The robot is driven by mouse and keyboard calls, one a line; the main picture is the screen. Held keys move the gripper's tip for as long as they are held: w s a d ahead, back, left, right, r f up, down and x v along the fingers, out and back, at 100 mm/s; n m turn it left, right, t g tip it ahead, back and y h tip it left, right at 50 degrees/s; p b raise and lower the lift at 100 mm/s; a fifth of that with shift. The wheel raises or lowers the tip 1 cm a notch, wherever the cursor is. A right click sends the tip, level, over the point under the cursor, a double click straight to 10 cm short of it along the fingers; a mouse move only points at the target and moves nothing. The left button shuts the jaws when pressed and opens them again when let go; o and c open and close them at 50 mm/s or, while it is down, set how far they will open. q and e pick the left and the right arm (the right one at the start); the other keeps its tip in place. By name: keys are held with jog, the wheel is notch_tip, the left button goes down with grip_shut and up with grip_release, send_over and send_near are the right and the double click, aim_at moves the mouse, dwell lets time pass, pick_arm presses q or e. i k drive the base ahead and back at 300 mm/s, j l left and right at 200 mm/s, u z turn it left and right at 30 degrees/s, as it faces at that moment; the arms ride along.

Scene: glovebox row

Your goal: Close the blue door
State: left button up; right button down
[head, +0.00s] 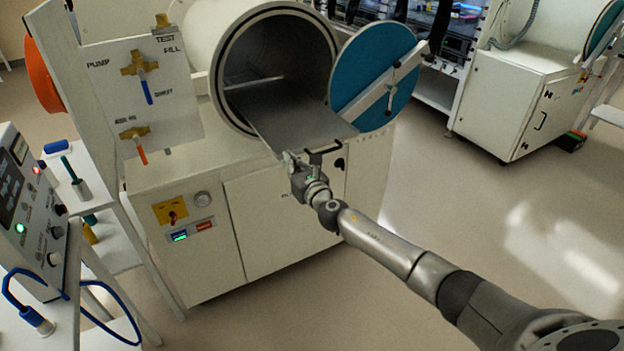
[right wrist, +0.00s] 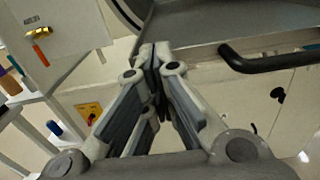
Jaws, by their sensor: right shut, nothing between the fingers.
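The round blue door (head: 368,62) stands open to the right of the chamber mouth (head: 262,65) in the head view, with a white bar and a small handle across its face. A grey tray (head: 300,118) sticks out of the chamber, past the door's lower left edge. Its black handle (head: 322,151) also shows in the right wrist view (right wrist: 275,63). My right gripper (head: 288,158) is shut and empty by the tray's front edge, left of the handle; its closed fingertips show in the right wrist view (right wrist: 152,52). Whether they touch the tray is unclear. My left gripper is out of view.
A white valve panel (head: 185,115) with a blue and an orange lever stands left of the chamber. The white cabinet (head: 215,250) is below it. A control box (head: 30,205) and shelves are at the far left. Open floor (head: 480,190) lies to the right.

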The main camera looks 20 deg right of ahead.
aim_at(359, 74)
jog(key=i, duration=0.95)
jog(key=k+j, duration=0.1)
